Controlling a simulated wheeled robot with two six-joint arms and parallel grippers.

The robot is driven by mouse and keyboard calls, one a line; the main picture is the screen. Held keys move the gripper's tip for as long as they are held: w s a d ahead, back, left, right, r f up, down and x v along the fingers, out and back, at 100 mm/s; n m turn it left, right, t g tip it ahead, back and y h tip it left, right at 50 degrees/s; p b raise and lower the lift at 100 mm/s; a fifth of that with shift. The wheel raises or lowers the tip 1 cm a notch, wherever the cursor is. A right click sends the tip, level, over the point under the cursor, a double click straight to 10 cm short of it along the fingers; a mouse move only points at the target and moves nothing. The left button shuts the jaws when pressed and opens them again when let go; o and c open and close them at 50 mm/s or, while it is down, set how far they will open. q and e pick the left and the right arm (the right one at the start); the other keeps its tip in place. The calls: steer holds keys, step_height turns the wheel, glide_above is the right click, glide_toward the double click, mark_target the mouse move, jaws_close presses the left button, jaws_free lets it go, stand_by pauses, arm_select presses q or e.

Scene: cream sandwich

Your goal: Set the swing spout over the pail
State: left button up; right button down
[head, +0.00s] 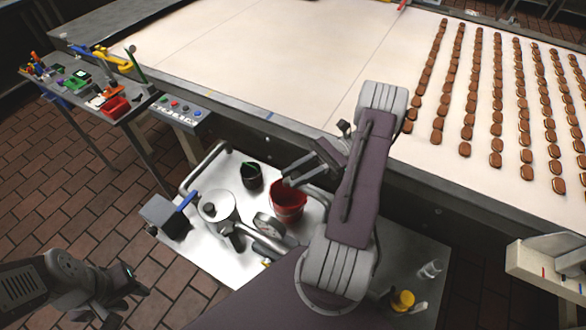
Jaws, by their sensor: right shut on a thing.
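A red pail (287,208) stands on the white cart top below the table edge. My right gripper (292,178) is just above the pail's rim, at its back right, and is shut on a grey piece that looks like the swing spout (317,192). The gripper and arm hide much of this piece, so I cannot tell exactly how its end lies over the pail. A metal canister (216,209) with a lid stands left of the pail, with grey pipework and a round gauge (267,225) between them. My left gripper (138,281) is far off at the lower left, over the floor, empty.
A long table (250,60) bears rows of brown biscuits. A yellow-capped item (402,300) and a clear cup (430,268) stand at the lower right.

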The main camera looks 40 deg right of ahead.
stand_by(0.3)
steer(key=c, duration=1.2)
jaws_free()
steer(key=r, duration=0.4)
steer(key=shift+s+d+r, duration=0.2)
steer(key=shift+s+r, duration=0.05)
steer(key=shift+s, duration=0.1)
steer(key=shift+s+d+r, duration=0.2)
steer(key=shift+s+r, duration=0.5)
steer(key=shift+s, duration=0.25)
steer(key=s+r+p, duration=0.1)
steer(key=s+p, duration=0.1)
steer(key=s, duration=0.1)
steer(key=s+d+r+p, duration=0.1)
steer(key=s+r+p, duration=0.1)
steer(key=s+d+r+p, duration=0.1)
steer(key=s+r+p, duration=0.1)
steer(key=s, duration=0.1)
steer(key=shift+s+d, duration=0.15)
steer(key=shift+s, duration=0.2)
